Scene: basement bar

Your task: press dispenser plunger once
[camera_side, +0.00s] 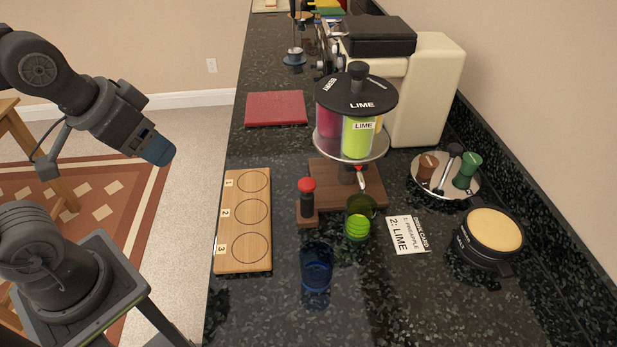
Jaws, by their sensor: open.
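The dispenser (358,105) stands on a wooden base (375,190), with clear chambers under a black lid. The lime-green chamber labelled LIME (357,140) faces the camera, with a pink one to its left. The plunger (307,187), with a red cap on a black post, stands upright at the base's front left. A green glass (360,208) stands just in front of the base, near the spout, with bright green in its lower part. My gripper (158,150) is open, over the floor left of the counter, well apart from the plunger. Its fingertips are hard to make out.
A wooden board (244,262) with numbered circles lies left of the plunger. A blue glass (316,268) stands in front. An order card (406,235) reads pineapple, then lime. A black-rimmed container (488,240) and a round tray (428,160) are at right. A red board (276,108) lies behind.

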